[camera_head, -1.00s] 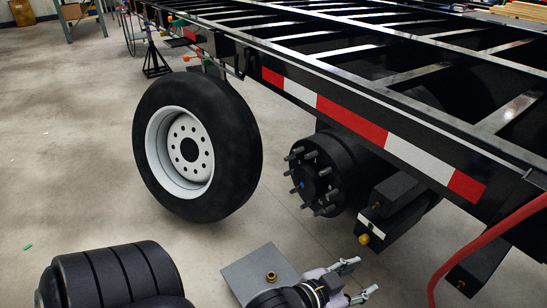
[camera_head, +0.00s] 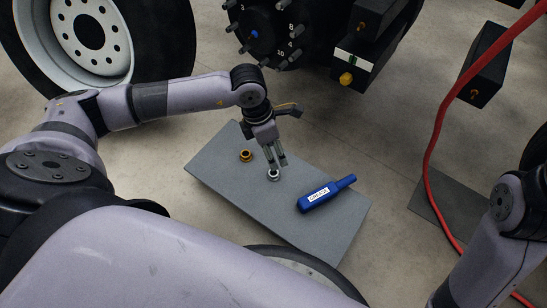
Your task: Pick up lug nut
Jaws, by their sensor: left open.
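A silver lug nut (camera_head: 273,175) lies on a grey board (camera_head: 222,178) in the middle of the view. My left gripper (camera_head: 276,164) points down right over it, its fingertips at or just above the nut. The left gripper is open; whether its fingers touch the nut cannot be told. A second, brass-coloured nut (camera_head: 246,155) sits on the board to the left of the gripper. My right arm shows at the lower right, but its gripper is out of view.
A blue labelled grease tube (camera_head: 325,194) lies on the board to the right. The wheel hub (camera_head: 262,28) with studs and the wheel (camera_head: 92,65) stand behind. A red hose (camera_head: 437,142) runs down the right side.

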